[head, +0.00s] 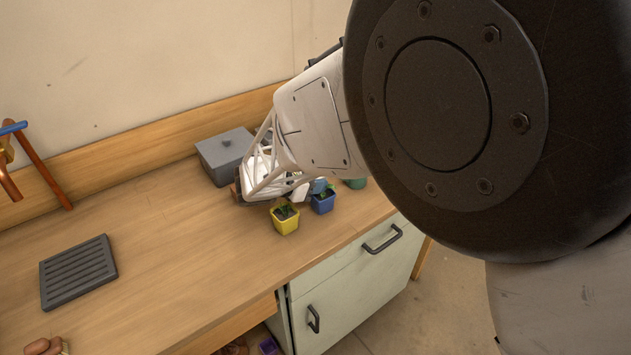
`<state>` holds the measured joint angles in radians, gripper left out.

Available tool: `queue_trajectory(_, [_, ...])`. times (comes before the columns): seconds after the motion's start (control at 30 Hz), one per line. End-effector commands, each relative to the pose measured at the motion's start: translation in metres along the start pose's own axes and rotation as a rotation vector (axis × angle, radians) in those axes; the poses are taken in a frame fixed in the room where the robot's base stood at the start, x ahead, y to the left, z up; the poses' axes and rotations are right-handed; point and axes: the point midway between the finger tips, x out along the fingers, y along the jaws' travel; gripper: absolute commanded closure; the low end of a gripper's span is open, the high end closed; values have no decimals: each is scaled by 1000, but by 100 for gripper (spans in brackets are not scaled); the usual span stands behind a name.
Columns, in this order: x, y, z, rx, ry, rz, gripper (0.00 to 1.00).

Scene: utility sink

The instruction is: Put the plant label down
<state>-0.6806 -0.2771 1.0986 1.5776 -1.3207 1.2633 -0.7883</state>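I cannot make out the plant label in the head view; my gripper and arm may hide it. My gripper (243,193) is low over the wooden worktop (165,235), in front of the grey lidded box and just left of the small pots. It is small and seen from behind and the side, so its fingertips and anything between them do not show clearly. A yellow pot (285,221) with a small plant stands close to it. A blue pot (322,204) with a plant stands to the right of the yellow one.
The grey lidded box (222,158) stands at the back. A green pot (355,183) is partly hidden behind my arm. A dark ridged tray (77,272) lies at the left. Copper pipes (45,165) rise at the far left. The middle of the worktop is clear.

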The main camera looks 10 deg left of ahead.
Motion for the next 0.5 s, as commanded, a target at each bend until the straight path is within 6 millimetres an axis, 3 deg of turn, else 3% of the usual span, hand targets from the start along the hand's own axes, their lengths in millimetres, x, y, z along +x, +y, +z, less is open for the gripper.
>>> queue_trajectory(0.2, [-2,0,5,1,0,0,67])
queue_trajectory(0.5, [-34,0,4,-1,0,2,67])
